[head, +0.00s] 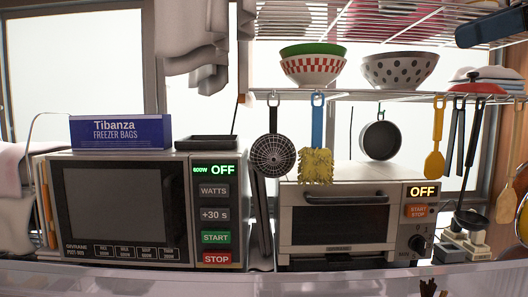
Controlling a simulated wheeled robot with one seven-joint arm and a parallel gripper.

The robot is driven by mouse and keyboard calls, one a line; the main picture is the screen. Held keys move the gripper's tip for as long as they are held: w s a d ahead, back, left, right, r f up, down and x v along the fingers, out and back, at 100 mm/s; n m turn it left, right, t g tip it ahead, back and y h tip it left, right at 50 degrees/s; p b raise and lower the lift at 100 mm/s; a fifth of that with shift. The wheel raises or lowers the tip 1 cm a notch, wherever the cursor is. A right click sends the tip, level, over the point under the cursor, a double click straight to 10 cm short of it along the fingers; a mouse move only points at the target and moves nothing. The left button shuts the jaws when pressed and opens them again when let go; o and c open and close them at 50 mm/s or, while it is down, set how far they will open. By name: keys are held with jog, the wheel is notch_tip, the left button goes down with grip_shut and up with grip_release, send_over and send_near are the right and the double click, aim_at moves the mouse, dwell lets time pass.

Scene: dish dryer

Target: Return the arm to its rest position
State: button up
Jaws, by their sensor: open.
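I cannot make out my arm or my gripper in the head view. Small dark pieces (430,288) show at the bottom edge on the right, cut off by the frame. I cannot tell what they are.
A microwave (120,210) stands at left with a blue freezer bag box (122,131) on top. A toaster oven (338,222) stands at right of centre. Utensils and a strainer (272,155) hang below a wire rack (345,95) holding bowls (400,70). A pale ledge (250,280) runs along the front.

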jog(key=w+a+f+m+t+h, duration=0.1)
jog(key=w+f+m+t, duration=0.3)
jog(key=f, duration=0.8)
jog(key=w+a+f+m+t+h, duration=0.1)
jog(key=w+f+m, duration=0.3)
jog(key=f, duration=0.8)
jog(key=s+a+f+m+t+h, duration=0.15)
jog(key=s+f+m, duration=0.25)
jog(key=f, duration=0.6)
jog(key=s+a+f+m+g+h, duration=0.1)
jog(key=s+f+m+h, duration=0.3)
jog(key=f, duration=0.6)
jog(key=s+a+f+m+h, duration=0.1)
jog(key=s+a+f+h, duration=0.1)
jog(key=s+f, duration=0.6)
jog(key=s+a+f+h, duration=0.15)
jog(key=s+f, duration=0.35)
jog(key=s, duration=0.7)
jog(key=s+r+n+g, duration=0.1)
jog(key=s+r+n, duration=0.2)
jog(key=s, duration=1.8)
jog(key=shift+a+r, duration=0.35)
jog(key=shift+r, duration=0.1)
